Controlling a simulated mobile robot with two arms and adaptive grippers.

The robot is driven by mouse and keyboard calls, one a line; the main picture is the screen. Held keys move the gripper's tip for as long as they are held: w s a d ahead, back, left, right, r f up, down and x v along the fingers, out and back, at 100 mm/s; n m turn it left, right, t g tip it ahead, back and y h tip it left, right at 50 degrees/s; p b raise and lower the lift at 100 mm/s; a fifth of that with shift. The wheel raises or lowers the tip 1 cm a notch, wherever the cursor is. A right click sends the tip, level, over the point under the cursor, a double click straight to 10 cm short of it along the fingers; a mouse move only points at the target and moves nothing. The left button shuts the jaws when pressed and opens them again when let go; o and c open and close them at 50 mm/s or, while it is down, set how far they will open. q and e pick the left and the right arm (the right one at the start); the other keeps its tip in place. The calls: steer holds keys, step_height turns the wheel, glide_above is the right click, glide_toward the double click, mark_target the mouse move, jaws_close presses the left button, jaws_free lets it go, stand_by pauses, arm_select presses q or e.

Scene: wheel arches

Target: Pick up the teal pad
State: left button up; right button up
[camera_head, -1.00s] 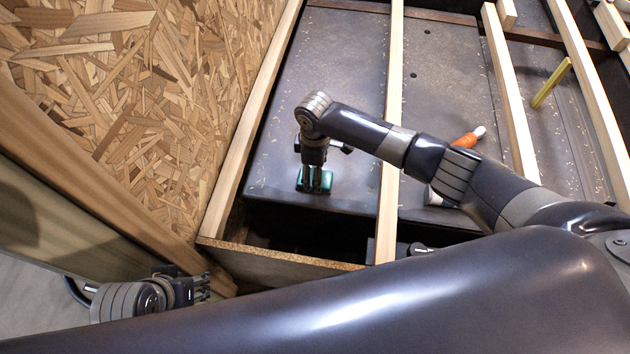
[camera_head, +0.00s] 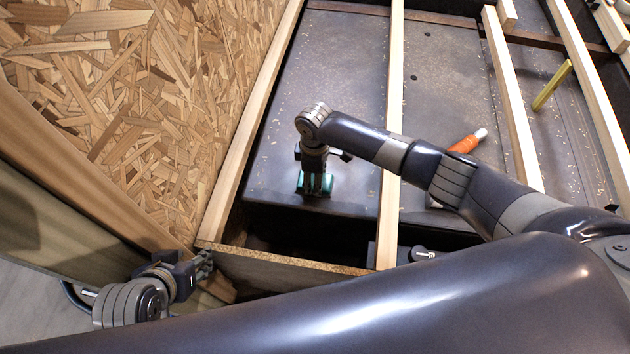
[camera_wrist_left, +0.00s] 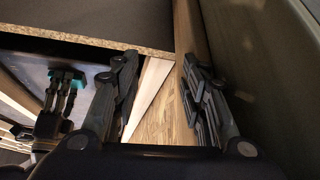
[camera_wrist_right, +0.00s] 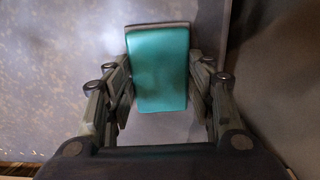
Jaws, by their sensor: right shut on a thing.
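The teal pad (camera_wrist_right: 158,70) is a rounded block with a grey edge. In the right wrist view it stands between the fingers of my right gripper (camera_wrist_right: 160,95), which is shut on it. In the head view my right gripper (camera_head: 315,182) points down over the dark panel, with teal showing around its fingertips. The left wrist view also shows the teal pad (camera_wrist_left: 68,77) at the tips of the right gripper. I cannot tell whether the pad touches the panel. My left gripper (camera_head: 203,265) is at lower left by the wooden frame corner; its fingers are apart and empty in the left wrist view (camera_wrist_left: 160,75).
Light wooden slats (camera_head: 392,120) cross over the dark panel (camera_head: 330,80). An orange tool with a white tip (camera_head: 466,143) lies partly behind my right arm. A yellow stick (camera_head: 552,85) is at the right. A chipboard sheet (camera_head: 130,110) fills the left. A dark gap lies before the panel.

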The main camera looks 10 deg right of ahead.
steer(key=shift+r+p, duration=0.5)
steer(key=shift+r, duration=0.4)
steer(key=shift+w+r+p, duration=0.1)
steer(key=shift+r+p, duration=0.35)
steer(key=shift+r, duration=0.4)
steer(key=shift+s+a+r, duration=0.15)
steer(key=shift+s+a, duration=0.35)
steer(key=shift+s, duration=0.1)
arm_select(q)
steer(key=s+a+g+p, duration=0.1)
steer(key=s+a+g, duration=0.15)
steer(key=s, duration=0.25)
arm_select(e)
steer(key=s+a, duration=0.2)
steer(key=shift+s+a+r, duration=0.25)
steer(key=shift+s, duration=0.05)
arm_select(q)
steer(key=s+p+x, duration=0.1)
steer(key=p+x, duration=0.1)
steer(key=x, duration=0.6)
steer(key=shift+d+f+g+y+p, duration=0.2)
steer(key=shift+d+g+y+p, duration=0.15)
steer(key=shift+d, duration=0.1)
arm_select(e)
steer(key=s+a, duration=0.7)
steer(key=s, duration=0.1)
steer(key=shift+a+r, duration=0.3)
steer(key=shift+r, duration=0.05)
